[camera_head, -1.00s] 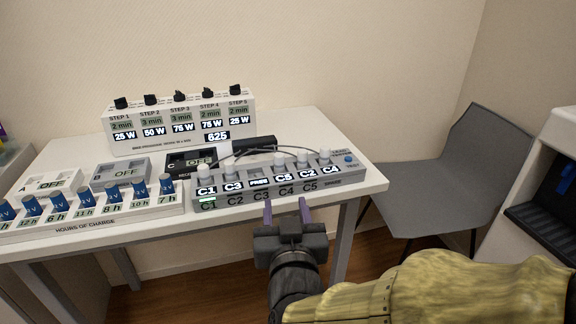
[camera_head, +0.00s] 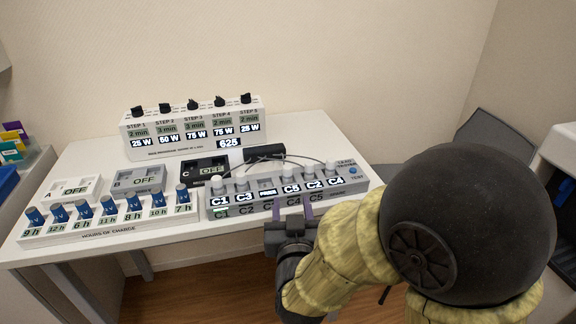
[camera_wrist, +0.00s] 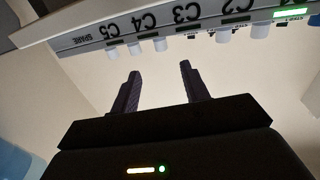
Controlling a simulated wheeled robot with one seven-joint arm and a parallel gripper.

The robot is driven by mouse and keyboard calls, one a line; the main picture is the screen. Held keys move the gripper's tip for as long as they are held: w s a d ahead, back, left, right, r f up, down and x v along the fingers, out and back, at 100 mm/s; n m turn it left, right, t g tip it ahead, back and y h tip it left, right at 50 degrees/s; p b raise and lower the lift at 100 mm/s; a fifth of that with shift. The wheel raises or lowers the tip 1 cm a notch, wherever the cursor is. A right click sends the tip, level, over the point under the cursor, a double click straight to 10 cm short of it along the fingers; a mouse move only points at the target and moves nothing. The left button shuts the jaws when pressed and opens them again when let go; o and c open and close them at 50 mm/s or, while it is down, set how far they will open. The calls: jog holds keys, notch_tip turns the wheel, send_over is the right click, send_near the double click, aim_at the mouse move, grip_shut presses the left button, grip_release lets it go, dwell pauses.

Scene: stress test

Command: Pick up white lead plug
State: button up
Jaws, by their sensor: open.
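The grey lead tester (camera_head: 352,185) lies at the front right of the white table, with labels C1 to C5. Several white lead plugs stand along its top, one above the C1 label (camera_head: 217,182), others above C5 (camera_head: 290,172) and C4 (camera_head: 331,169). Thin cables arch behind them. My gripper (camera_head: 292,210) is open and empty at the tester's front edge, below the C3 and C4 labels. In the wrist view the open fingers (camera_wrist: 160,75) point toward the tester, which appears upside down with white plugs (camera_wrist: 160,44) along it. No plug is between the fingers.
A row of blue knobs on the charge-hours box (camera_head: 110,226) is left of the tester. Several OFF boxes (camera_head: 138,178) and the step control unit (camera_head: 192,138) stand behind. A black bar (camera_head: 264,152) lies behind the tester. A grey chair (camera_head: 494,140) is at right.

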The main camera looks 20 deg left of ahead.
aim_at(288, 174)
jog(key=x, duration=0.8)
jog(key=shift+f, duration=0.1)
jog(key=x, duration=0.5)
jog(key=shift+f, duration=0.1)
dwell(0.4)
grip_shut()
